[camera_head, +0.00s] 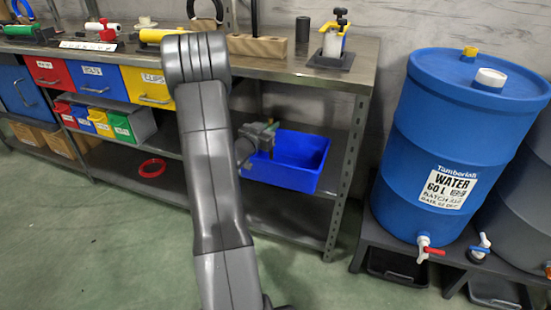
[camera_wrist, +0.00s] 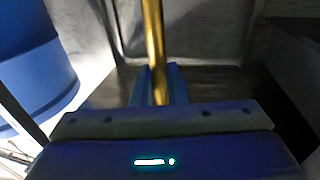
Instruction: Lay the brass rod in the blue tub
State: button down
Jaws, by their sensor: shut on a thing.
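The blue tub (camera_head: 296,172) sits on the middle shelf of the bench, right of my arm in the head view. My gripper (camera_head: 268,133) is at the tub's left end, overlapping its rim in the picture. I cannot tell whether it is inside or just in front. In the wrist view, my gripper (camera_wrist: 158,72) is shut on the brass rod (camera_wrist: 153,30), which runs up and out of the top of the picture.
The bench top (camera_head: 285,70) is close above the tub. A steel bench leg (camera_head: 346,185) stands right of the tub. A large blue water drum (camera_head: 445,140) stands farther right. A red ring (camera_head: 152,168) lies on the lower shelf. Green floor is open in front.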

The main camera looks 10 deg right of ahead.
notch_tip(320, 180, down, 8)
jog(key=shift+r+b, duration=0.2)
jog(key=shift+b, duration=1)
jog(key=shift+f, duration=0.15)
jog(key=c, duration=1.4)
grip_release()
jog(key=shift+c, duration=0.2)
jog(key=shift+s+a+r, duration=0.1)
jog(key=shift+a+r, duration=0.05)
jog(key=shift+r, duration=0.05)
jog(key=p+v, duration=0.2)
jog(key=v, duration=0.9)
jog(key=shift+s+a, duration=0.25)
